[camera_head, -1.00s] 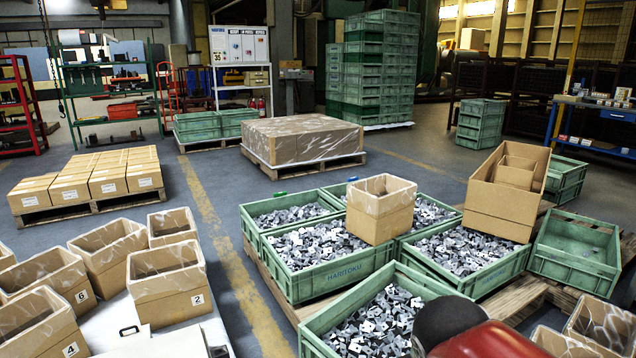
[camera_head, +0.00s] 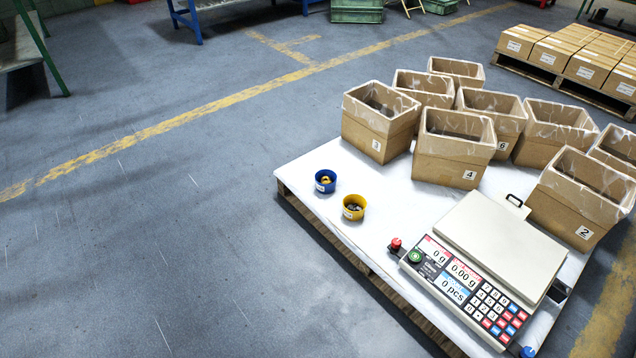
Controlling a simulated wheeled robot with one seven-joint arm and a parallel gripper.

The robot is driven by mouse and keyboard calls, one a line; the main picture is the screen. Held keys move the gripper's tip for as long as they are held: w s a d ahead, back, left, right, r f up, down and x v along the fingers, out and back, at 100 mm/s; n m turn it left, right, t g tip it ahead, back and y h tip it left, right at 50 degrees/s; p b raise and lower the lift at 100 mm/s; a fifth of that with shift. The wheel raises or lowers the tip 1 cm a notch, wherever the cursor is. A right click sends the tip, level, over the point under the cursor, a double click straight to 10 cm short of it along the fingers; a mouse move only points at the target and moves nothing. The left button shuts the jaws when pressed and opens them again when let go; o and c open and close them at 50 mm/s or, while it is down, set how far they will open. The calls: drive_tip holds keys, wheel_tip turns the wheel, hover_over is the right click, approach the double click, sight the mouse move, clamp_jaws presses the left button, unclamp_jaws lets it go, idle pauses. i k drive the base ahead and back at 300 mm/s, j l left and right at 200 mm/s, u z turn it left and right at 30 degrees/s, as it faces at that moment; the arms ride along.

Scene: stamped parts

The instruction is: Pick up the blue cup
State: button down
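The blue cup (camera_head: 325,181) stands upright near the left front edge of a low white-topped platform (camera_head: 300,166). It has a small white label and holds some small yellowish pieces. A yellow cup (camera_head: 354,207) stands close to its right and a little nearer, with small dark parts inside. My gripper does not show in the current view.
A counting scale (camera_head: 490,262) stands right of the cups, with a red button (camera_head: 396,244) at its left corner. Several open cardboard boxes, such as box 4 (camera_head: 452,148), stand behind. The grey floor (camera_head: 150,240) left of the platform is clear.

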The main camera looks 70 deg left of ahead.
sight(325, 180)
drive_tip(key=u, duration=2.6)
drive_tip(key=k, duration=0.4)
drive_tip(key=k+z, duration=0.1)
drive_tip(key=z, duration=0.8)
drive_tip(key=k+l+z, duration=0.1)
drive_tip(key=z, duration=0.35)
drive_tip(key=i+j, duration=0.15)
drive_tip(key=j, duration=0.25)
drive_tip(key=i+j+z, duration=0.15)
drive_tip(key=j, duration=0.25)
drive_tip(key=i+j, duration=0.1)
drive_tip(key=j, duration=0.3)
drive_tip(key=i+j+z, duration=0.1)
drive_tip(key=j, duration=0.3)
drive_tip(key=i+j, duration=0.15)
drive_tip(key=j, duration=0.25)
drive_tip(key=i+j+z, duration=0.15)
drive_tip(key=j, duration=0.25)
drive_tip(key=i+j, duration=0.1)
drive_tip(key=j, duration=0.4)
drive_tip(key=i+j, duration=0.1)
drive_tip(key=j, duration=0.35)
drive_tip(key=i+j, duration=0.15)
drive_tip(key=j, duration=0.35)
drive_tip(key=i+j, duration=0.1)
drive_tip(key=j, duration=0.35)
